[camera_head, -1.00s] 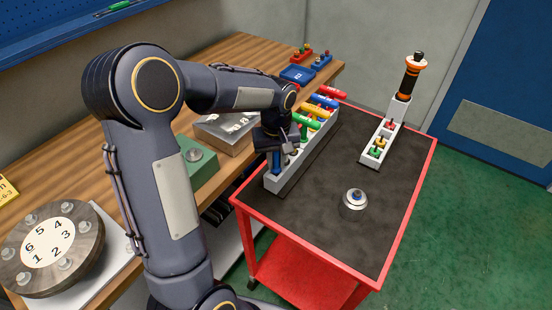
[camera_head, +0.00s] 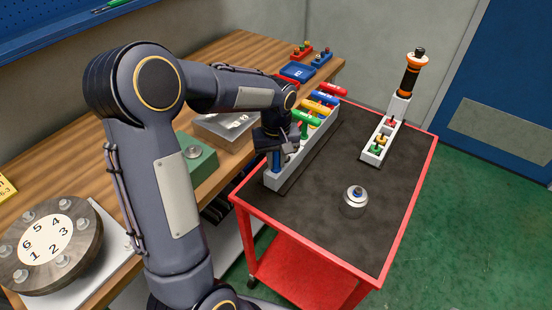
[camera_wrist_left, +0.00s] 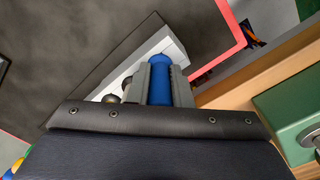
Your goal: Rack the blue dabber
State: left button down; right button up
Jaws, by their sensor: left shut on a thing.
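The blue dabber (camera_wrist_left: 165,82) is between the two grey fingers of my left gripper (camera_wrist_left: 160,82), which is shut on it. In the head view the left gripper (camera_head: 279,155) is at the near end of a long pale grey rack (camera_head: 318,146), with a bit of the blue dabber (camera_head: 276,160) showing below it. The dabber looks upright and overlaps the rack's near end. I cannot tell how deep it sits, as its lower end is hidden. My right gripper is out of view.
The rack stands on a red cart (camera_head: 398,225) with a dark top. A round metal pot (camera_head: 355,199) and a pale narrow holder (camera_head: 376,150) with an orange-and-black tool (camera_head: 411,75) are to the right. A wooden bench (camera_head: 225,165) runs along the left. The cart's middle is mostly clear.

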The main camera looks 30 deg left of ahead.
pick_arm(q)
jog(key=shift+f, duration=0.1)
dwell(0.3)
jog(key=c, duration=1.2)
grip_release()
jog(key=shift+c, duration=0.2)
notch_tip(320, 180, up, 8)
jog(key=shift+f, duration=0.1)
